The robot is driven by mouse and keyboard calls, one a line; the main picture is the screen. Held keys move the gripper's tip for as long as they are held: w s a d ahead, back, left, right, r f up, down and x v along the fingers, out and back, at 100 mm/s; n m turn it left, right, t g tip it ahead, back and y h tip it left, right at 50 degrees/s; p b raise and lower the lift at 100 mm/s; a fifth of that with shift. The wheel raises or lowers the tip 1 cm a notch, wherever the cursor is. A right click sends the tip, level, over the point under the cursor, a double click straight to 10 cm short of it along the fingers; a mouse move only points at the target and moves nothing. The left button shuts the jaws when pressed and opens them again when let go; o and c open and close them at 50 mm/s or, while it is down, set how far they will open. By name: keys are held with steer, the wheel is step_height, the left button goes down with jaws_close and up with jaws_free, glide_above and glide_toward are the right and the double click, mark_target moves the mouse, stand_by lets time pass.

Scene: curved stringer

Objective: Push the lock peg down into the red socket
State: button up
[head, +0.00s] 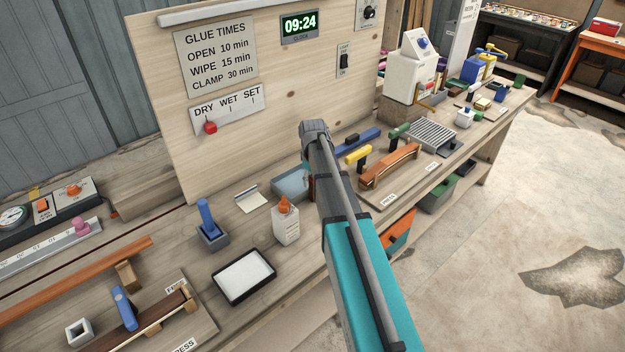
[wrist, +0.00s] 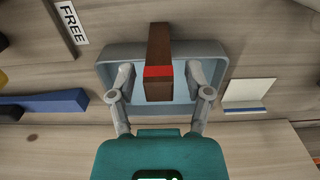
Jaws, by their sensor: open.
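My gripper (wrist: 160,76) is open in the wrist view, one finger on each side of a dark brown bar (wrist: 158,45) with a red band. A gap shows between each finger and the bar. The bar overlaps a blue-grey tray (wrist: 112,55); I cannot tell whether it rests in it. In the head view my arm hides most of the gripper and bar. I cannot tell which part is the lock peg, and no red socket is clearly visible.
A glue bottle (head: 285,224) and a white-filled black tray (head: 244,276) stand left of my arm. Right of it are an orange curved piece (head: 390,164) and a wire rack (head: 433,135). A wooden panel (head: 270,100) rises behind. A blue bar (wrist: 55,100) lies left of the tray.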

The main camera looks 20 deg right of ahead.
steer(key=shift+r+p, duration=5.5)
steer(key=shift+r, duration=0.25)
steer(key=shift+s, duration=0.1)
steer(key=s+a+m, duration=0.2)
steer(key=s+a, duration=0.5)
steer(key=s, duration=0.3)
steer(key=s+a+m, duration=0.2)
steer(key=s+a, duration=0.5)
steer(key=s, duration=0.4)
steer(key=shift+s, duration=0.15)
steer(key=shift+a, duration=0.1)
